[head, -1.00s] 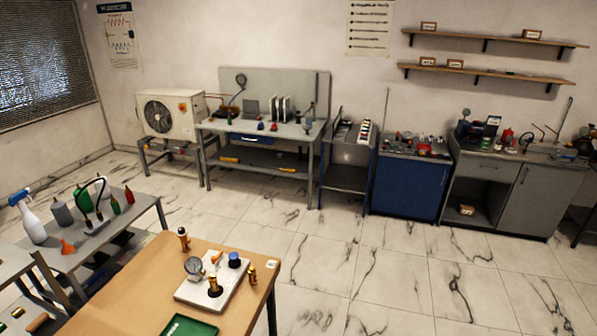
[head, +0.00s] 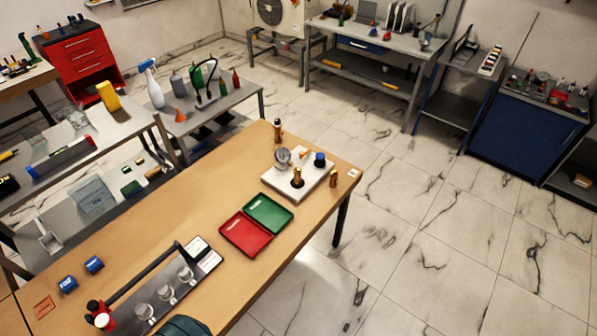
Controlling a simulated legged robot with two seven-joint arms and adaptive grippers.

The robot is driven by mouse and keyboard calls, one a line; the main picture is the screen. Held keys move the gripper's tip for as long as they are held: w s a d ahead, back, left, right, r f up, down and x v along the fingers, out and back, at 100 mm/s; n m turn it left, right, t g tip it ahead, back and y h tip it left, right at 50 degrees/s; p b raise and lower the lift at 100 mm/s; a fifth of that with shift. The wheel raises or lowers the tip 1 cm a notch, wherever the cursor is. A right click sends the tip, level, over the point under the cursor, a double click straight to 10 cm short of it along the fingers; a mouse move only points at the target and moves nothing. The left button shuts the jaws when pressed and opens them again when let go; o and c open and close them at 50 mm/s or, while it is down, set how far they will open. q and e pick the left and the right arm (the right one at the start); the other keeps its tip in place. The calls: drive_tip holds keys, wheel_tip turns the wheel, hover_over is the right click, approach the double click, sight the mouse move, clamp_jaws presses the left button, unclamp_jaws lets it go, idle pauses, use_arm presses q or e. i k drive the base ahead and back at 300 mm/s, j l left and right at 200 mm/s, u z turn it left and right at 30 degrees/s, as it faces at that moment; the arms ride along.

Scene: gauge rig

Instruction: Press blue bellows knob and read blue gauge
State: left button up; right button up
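The gauge rig (head: 313,187) is a white plate near the far right end of the wooden table in the head view. On it stand a round gauge (head: 283,157), a brass fitting with a dark base (head: 298,177), and a blue knob (head: 320,159). A small orange piece (head: 304,153) sits between the gauge and the knob. The gauge's colour marking and reading are too small to tell. Neither of my grippers is clearly in view. A dark rounded shape shows at the bottom edge, and I cannot tell what it is.
A red tray (head: 246,233) and a green tray (head: 268,213) lie in front of the rig. A grey rack (head: 200,270) with glass jars and a long dark handle stands nearer. Brass cylinders (head: 278,131) stand near the rig. Open floor lies right of the table (head: 335,171).

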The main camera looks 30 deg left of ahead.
sight(320, 155)
drive_tip(key=i+u, duration=0.1)
drive_tip(key=u, duration=0.3)
drive_tip(key=i+l+u, duration=0.1)
drive_tip(key=u, duration=0.35)
drive_tip(key=i+l+u, duration=0.35)
drive_tip(key=l, duration=0.3)
drive_tip(key=i+l+u, duration=0.15)
drive_tip(key=i+l, duration=0.15)
drive_tip(key=i+l+u, duration=0.15)
drive_tip(key=l, duration=0.25)
drive_tip(key=i+l+u, duration=0.15)
drive_tip(key=l, duration=0.25)
drive_tip(key=i+l, duration=0.15)
drive_tip(key=l, duration=0.15)
drive_tip(key=i+l, duration=0.1)
drive_tip(key=l, duration=0.25)
drive_tip(key=i+l, duration=0.15)
drive_tip(key=l, duration=0.15)
drive_tip(key=i+l, duration=0.1)
drive_tip(key=l, duration=0.25)
